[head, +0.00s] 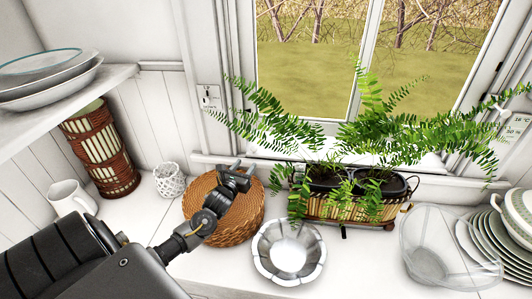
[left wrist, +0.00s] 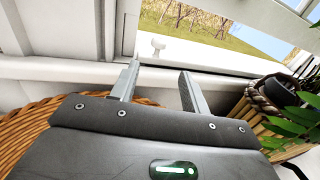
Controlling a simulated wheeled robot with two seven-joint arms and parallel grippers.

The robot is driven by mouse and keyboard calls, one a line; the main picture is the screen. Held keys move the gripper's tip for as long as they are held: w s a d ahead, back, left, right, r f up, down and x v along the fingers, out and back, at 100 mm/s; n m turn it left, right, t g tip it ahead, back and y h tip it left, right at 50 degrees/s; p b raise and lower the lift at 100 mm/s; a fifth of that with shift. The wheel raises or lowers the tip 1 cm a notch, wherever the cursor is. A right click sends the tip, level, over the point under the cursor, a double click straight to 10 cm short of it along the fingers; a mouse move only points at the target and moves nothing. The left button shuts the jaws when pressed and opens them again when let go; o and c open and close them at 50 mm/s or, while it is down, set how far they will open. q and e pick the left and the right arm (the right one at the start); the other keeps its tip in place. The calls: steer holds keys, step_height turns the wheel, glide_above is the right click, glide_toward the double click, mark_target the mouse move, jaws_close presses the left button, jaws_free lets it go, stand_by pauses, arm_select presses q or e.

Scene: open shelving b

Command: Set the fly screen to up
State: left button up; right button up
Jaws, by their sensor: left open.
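The window (head: 305,60) stands behind the counter, with a white frame and grass and bare branches beyond it. I cannot clearly make out a fly screen in it. In the left wrist view the window (left wrist: 200,25) shows past my fingers, with a small pale knob-like thing (left wrist: 157,47) low by the sill. My left gripper (head: 238,177) is above the woven basket, in front of the window's lower left corner. Its two fingers (left wrist: 158,78) are apart, with nothing between them, and point toward the sill. My right gripper is out of view.
A round woven basket (head: 232,218) lies under my left gripper. A fern planter (head: 340,207) stands to its right, its fronds covering part of the window. A metal bowl (head: 289,252), a clear bowl (head: 425,265) and stacked plates (head: 480,240) stand further right.

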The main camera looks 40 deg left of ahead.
mark_target(252, 152)
arm_select(q)
steer(key=shift+w+a, duration=0.1)
steer(key=shift+w, duration=0.3)
steer(key=shift+s+r, duration=0.1)
steer(key=shift+r, duration=0.05)
steer(key=shift+s+a+r+b, duration=0.15)
steer(key=shift+s+r+b, duration=0.25)
steer(key=shift+s, duration=0.3)
steer(key=b+x, duration=0.2)
steer(key=x, duration=0.1)
steer(key=shift+f, duration=0.1)
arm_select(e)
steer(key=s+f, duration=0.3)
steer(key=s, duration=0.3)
arm_select(q)
steer(key=shift+f+b+x, duration=0.25)
steer(key=shift+b+x, duration=0.25)
steer(key=shift+x, duration=0.65)
steer(key=b+x, duration=0.2)
steer(key=x, duration=0.2)
steer(key=shift+r, duration=0.2)
steer(key=shift+w+r+b, duration=0.1)
steer(key=shift+w+b, duration=0.15)
steer(key=shift+b, duration=0.15)
steer(key=shift+w+a, duration=0.1)
steer(key=shift+w, duration=0.4)
jaws_close()
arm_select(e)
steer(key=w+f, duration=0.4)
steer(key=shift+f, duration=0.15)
